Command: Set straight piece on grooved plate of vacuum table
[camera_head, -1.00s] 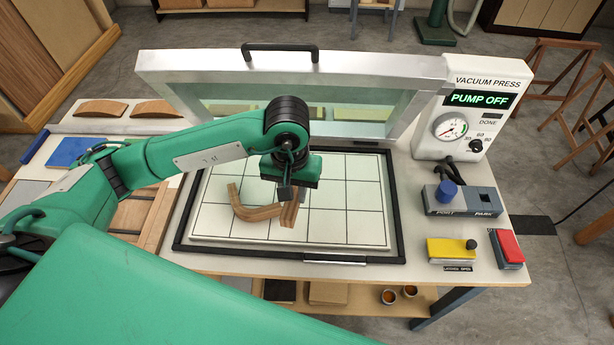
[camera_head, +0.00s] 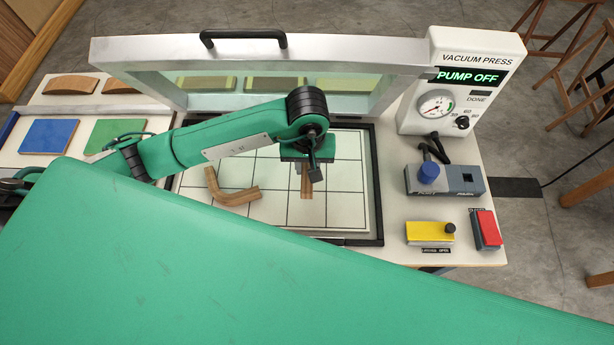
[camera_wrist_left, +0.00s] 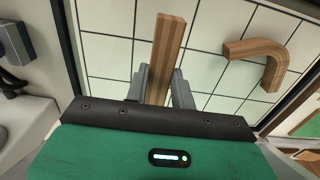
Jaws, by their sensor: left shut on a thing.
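My left gripper (camera_head: 310,174) is shut on the straight wooden piece (camera_head: 306,188), a striped brown strip, above the white grooved plate (camera_head: 345,200). In the left wrist view the straight piece (camera_wrist_left: 168,40) sticks out between the two fingers of my left gripper (camera_wrist_left: 161,86). I cannot tell whether it touches the plate. A bent, hook-shaped piece (camera_head: 234,195) lies on the plate to the left of the straight one, with a gap between them. It also shows in the left wrist view (camera_wrist_left: 264,50), at the right. My right gripper is out of view.
The metal-framed lid (camera_head: 400,92) stands open behind the plate. The vacuum press box (camera_head: 470,95) reads PUMP OFF. A grey port block (camera_head: 460,182), a yellow latch block (camera_head: 430,233) and a red block (camera_head: 487,230) stand right of the plate. Blue (camera_head: 50,136) and green squares (camera_head: 113,134) lie at the left.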

